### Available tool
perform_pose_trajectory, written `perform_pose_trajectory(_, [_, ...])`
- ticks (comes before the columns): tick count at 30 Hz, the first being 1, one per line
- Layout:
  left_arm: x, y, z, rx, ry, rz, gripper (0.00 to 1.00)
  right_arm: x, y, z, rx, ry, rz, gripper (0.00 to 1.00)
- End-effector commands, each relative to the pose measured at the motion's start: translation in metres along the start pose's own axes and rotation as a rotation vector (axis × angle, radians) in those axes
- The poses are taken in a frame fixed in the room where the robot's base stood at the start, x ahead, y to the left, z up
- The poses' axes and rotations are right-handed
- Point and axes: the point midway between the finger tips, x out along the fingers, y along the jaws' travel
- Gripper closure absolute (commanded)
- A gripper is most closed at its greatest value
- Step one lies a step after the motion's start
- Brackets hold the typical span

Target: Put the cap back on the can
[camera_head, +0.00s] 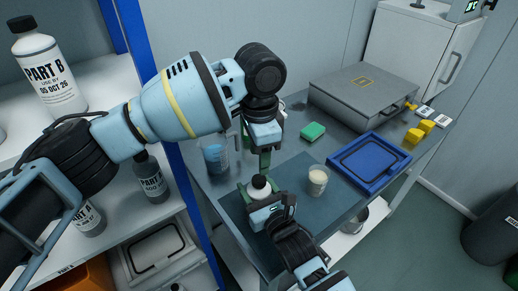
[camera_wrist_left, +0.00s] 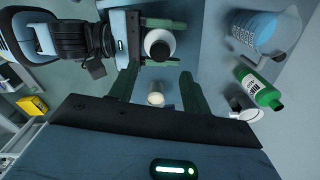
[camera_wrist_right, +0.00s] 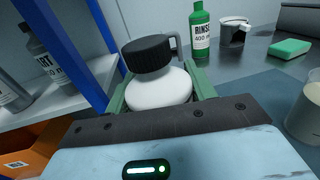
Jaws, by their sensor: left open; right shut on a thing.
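The white can (camera_wrist_right: 160,90) stands between the green fingers of my right gripper (camera_head: 260,194), which is shut on its body. It also shows in the left wrist view (camera_wrist_left: 153,36). The black ribbed cap (camera_wrist_right: 148,54) sits on top of the can, with a grey loop beside it; I cannot tell whether it is fastened. The cap shows dark on the can in the head view (camera_head: 259,181). My left gripper (camera_head: 265,158) is open and empty, just above and behind the can. Its fingers (camera_wrist_left: 160,72) are apart and do not touch the cap.
A beaker of cream liquid (camera_head: 318,181) stands right of the can, and a blue-liquid beaker (camera_head: 215,158) behind left. A green rinse bottle (camera_wrist_right: 200,35), green sponge (camera_head: 313,131), blue tray (camera_head: 369,162) and grey case (camera_head: 362,97) are on the bench. The shelf rack's blue post (camera_head: 200,220) is close left.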

Motion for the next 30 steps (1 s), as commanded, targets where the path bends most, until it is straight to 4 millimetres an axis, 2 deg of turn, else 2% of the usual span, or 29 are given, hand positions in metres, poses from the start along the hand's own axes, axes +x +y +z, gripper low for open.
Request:
perform_pose_trajectory(4, [-0.006,0.0,0.001,-0.173,-0.002,-0.001,0.52,0.0,0.0,0.0,0.0,0.0,0.0,1.0])
perform_pose_trajectory(10, [-0.009,0.0,0.001,-0.298,-0.002,0.001,0.52,0.0,0.0,0.0,0.0,0.0,0.0,1.0])
perform_pose_trajectory(23, [-0.008,0.0,0.001,-0.317,-0.002,0.001,0.52,0.0,0.0,0.0,0.0,0.0,0.0,1.0])
perform_pose_trajectory(30, [0.014,0.0,0.001,-0.316,-0.003,0.001,0.52,0.0,0.0,0.0,0.0,0.0,0.0,1.0])
